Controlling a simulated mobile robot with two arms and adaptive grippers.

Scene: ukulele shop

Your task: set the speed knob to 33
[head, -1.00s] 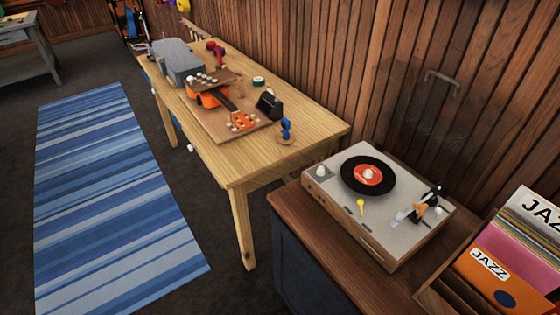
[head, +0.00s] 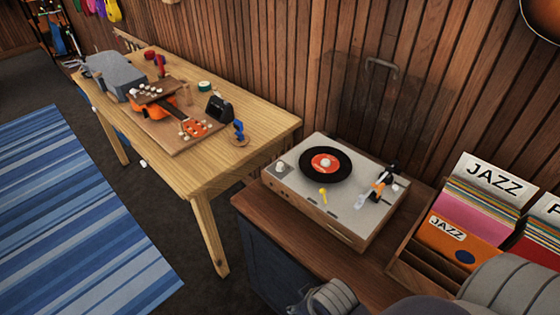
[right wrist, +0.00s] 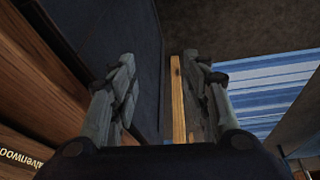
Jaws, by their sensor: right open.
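The record player (head: 358,222) sits on the brown cabinet top in the head view, with a black record (head: 342,171) with a red label on it. A small yellow knob (head: 323,193) stands on its deck in front of the record. A pale round knob (head: 281,167) is at the deck's left corner. Speed markings are too small to read. My right gripper (right wrist: 160,65) is open and empty in the right wrist view, with the cabinet's dark side, the floor and a wooden strip beyond its fingers. It is not touching the player. My left gripper is not in view.
A crate (head: 408,262) of records stands right of the player. A wooden table (head: 262,131) with a ukulele and tools is at the left. A transparent lid with a handle (head: 381,64) rises behind the player. My grey arm parts fill the lower right.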

